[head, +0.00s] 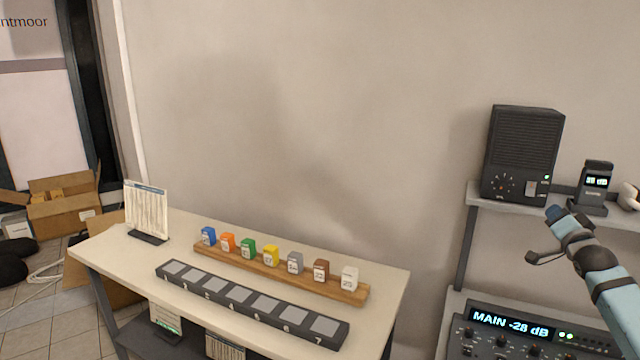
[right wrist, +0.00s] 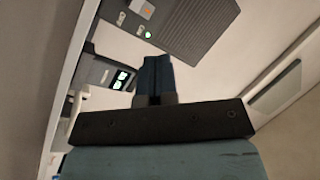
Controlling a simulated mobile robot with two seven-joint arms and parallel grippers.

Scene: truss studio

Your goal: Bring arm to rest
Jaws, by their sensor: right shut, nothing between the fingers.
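My right gripper (head: 556,213) is in the head view at the right, raised in front of the shelf with the black speaker box. In the right wrist view its two blue fingers (right wrist: 154,76) are closed together with nothing between them. My right arm comes in from the lower right edge of the head view. My left gripper is not in view.
A table (head: 190,222) at left holds a wooden rack (head: 330,288) of several coloured blocks, a dark numbered tray (head: 250,302) and a document stand (head: 147,210). The speaker box (head: 522,155) and a small display device (head: 594,187) stand on the shelf (head: 478,200) above a mixer (head: 505,340).

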